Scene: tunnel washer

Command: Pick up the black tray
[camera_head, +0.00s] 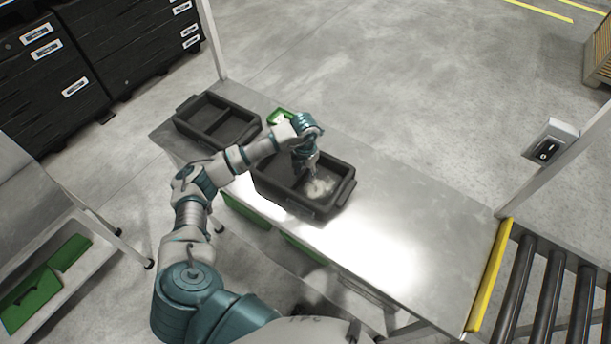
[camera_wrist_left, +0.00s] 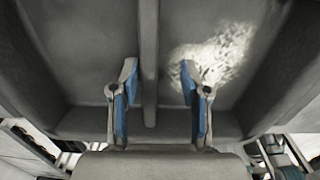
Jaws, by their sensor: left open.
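A black tray (camera_head: 347,186) with two compartments sits on the metal table. One compartment holds a pale, whitish patch or material (camera_head: 320,187), which also shows in the left wrist view (camera_wrist_left: 222,52). My left gripper (camera_head: 309,166) is over this tray and points down into it. In the left wrist view the fingers of my left gripper (camera_wrist_left: 160,95) are apart, one on each side of the tray's central divider (camera_wrist_left: 149,60). Nothing is held between them. I cannot tell whether they touch the tray. A second, empty black tray (camera_head: 178,124) stands to the left. My right gripper is not in view.
The metal table (camera_head: 400,225) is bare to the right of the tray. A roller conveyor (camera_head: 545,290) with a yellow edge is at the right. Thin upright posts (camera_head: 213,40) stand at the table.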

